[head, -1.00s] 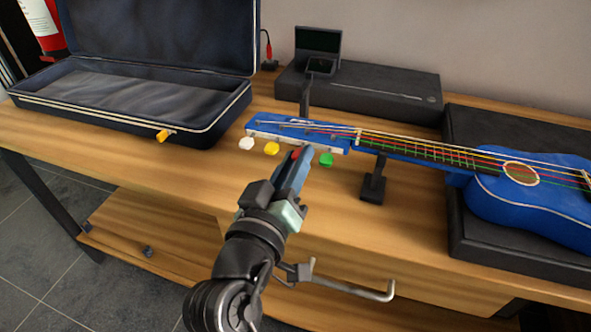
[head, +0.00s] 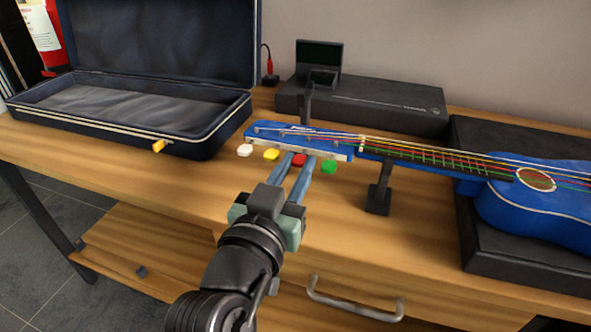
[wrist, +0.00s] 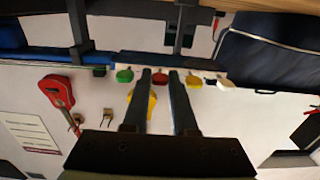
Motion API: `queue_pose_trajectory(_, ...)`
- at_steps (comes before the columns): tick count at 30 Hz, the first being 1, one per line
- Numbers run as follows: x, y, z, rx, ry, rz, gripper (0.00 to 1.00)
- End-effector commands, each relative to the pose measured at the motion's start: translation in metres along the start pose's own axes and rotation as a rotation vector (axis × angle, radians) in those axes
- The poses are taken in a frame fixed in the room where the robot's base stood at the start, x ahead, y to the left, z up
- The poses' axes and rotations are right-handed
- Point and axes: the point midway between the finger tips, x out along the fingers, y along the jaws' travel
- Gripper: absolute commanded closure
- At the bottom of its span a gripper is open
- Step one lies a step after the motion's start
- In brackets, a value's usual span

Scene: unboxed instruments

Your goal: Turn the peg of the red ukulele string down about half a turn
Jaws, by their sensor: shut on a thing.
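The blue ukulele (head: 530,215) lies with its neck to the left and its headstock (head: 335,149) over the table. Along the headstock's near edge are a white peg (head: 245,151), a yellow peg (head: 271,155), the red peg (head: 299,160) and a green peg (head: 329,167). My gripper (head: 293,162) is shut on the red peg, its two blue fingers side by side, left and right of it. In the wrist view, the red peg (wrist: 160,79) shows between the fingertips (wrist: 160,76), and the green peg (wrist: 124,76) is just left of them.
An open dark case (head: 110,127) stands at left on the wooden table (head: 165,190). A black stand (head: 379,195) supports the neck. A black box (head: 360,108) lies behind the headstock. A drawer handle (head: 355,308) is below the front edge. The yellow and green pegs sit close beside my fingers.

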Motion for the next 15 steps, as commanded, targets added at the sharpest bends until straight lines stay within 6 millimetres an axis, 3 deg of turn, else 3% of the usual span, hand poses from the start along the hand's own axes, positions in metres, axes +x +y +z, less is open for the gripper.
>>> queue_pose_trajectory(11,-0.0001,-0.0005,-0.0003,0.004,0.001,-0.001,1.00)
queue_pose_trajectory(12,-0.0001,-0.0004,-0.0003,0.003,0.001,-0.001,0.69)
queue_pose_trajectory(15,-0.0001,-0.0004,-0.0002,0.003,0.001,-0.001,0.61)
